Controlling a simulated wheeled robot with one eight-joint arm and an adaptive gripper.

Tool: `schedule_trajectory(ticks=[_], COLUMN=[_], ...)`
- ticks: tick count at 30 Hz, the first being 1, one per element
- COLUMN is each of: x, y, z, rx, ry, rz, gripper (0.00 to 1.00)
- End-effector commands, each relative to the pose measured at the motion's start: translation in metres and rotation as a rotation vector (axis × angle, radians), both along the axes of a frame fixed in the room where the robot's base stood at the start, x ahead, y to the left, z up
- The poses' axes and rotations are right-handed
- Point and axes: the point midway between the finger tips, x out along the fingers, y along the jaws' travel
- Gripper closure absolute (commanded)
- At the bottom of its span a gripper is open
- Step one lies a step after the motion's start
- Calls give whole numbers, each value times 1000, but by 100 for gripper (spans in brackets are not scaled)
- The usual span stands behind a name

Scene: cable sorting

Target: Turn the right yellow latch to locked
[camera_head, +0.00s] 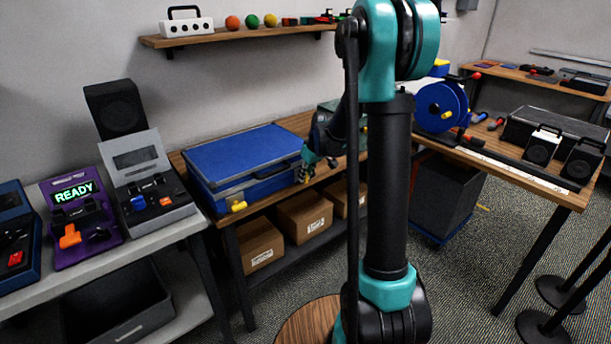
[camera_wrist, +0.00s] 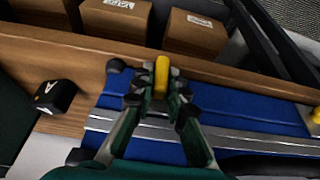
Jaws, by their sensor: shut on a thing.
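The blue case (camera_head: 240,160) lies closed on the wooden bench, with a grey metal band around it. Its right yellow latch (camera_wrist: 161,76) sits at the case's front edge and stands across that edge in the wrist view. My gripper (camera_wrist: 160,92) is shut on this latch, with a fingertip on each side.
A small black block (camera_wrist: 55,97) with a white mark stands on the bench beside the case. Cardboard boxes (camera_head: 258,243) sit on the shelf below. A purple device (camera_head: 80,218) reading READY and a grey one (camera_head: 150,180) stand on the left table.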

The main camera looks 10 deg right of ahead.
Motion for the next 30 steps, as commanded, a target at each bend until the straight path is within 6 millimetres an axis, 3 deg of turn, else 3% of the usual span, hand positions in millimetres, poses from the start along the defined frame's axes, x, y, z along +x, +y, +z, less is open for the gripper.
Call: schedule_trajectory(ticks=[14,30], x=[2,6], y=[-3,-9], z=[0,-3], rx=[104,524], ry=[60,300], rz=[-2,-2], gripper=[100,100])
